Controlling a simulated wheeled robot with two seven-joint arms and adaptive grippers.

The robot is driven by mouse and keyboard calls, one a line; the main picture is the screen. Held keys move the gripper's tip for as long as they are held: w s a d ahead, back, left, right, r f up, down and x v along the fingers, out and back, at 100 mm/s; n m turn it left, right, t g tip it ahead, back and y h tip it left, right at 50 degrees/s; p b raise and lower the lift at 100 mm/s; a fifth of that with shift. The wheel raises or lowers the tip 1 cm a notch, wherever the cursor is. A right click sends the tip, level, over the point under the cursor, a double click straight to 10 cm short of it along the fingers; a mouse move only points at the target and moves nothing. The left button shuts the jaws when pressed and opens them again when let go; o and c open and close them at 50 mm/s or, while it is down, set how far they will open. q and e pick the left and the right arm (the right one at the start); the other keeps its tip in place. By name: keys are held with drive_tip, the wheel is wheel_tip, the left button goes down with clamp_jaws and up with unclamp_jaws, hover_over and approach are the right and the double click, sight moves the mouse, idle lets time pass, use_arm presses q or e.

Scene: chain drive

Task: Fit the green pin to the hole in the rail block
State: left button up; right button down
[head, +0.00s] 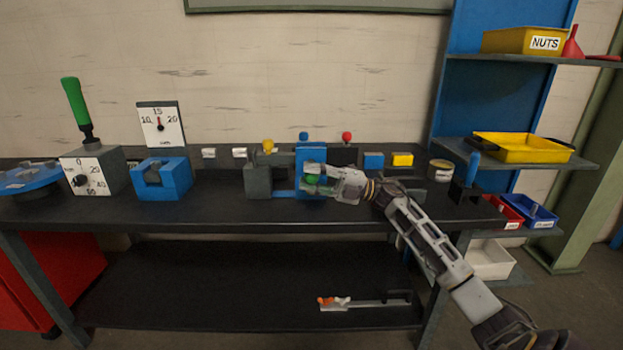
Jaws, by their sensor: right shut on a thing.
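The green pin (312,179) shows as a small green piece between the fingers of my right gripper (314,180). The gripper is shut on it, in front of the blue upright (312,155) of the block assembly at the middle of the bench. The grey block (258,180) of that assembly stands just to the left. I cannot tell which part is the rail block. The hole is not visible, and I cannot tell whether the pin touches the block. My left gripper is not in view.
The black bench (220,208) holds a blue vise-like block (162,178) and a dial box with a green-handled lever (75,104) on the left. Small blue and yellow blocks (402,159) stand behind my right arm. Blue shelves with yellow trays (521,148) are at the right.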

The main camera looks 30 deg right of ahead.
drive_tip(key=shift+w+d, duration=0.2)
drive_tip(key=shift+w, duration=0.1)
drive_tip(key=shift+w+d, duration=0.2)
drive_tip(key=shift+w, duration=0.15)
idle(0.3)
drive_tip(key=shift+w+d+r, duration=0.2)
drive_tip(key=shift+w+d, duration=0.15)
drive_tip(key=shift+w, duration=0.1)
idle(0.4)
drive_tip(key=shift+w+d, duration=0.2)
drive_tip(key=shift+w, duration=0.1)
drive_tip(key=shift+a+f, duration=0.1)
drive_tip(key=shift+f, duration=0.05)
idle(0.3)
drive_tip(key=shift+f, duration=0.1)
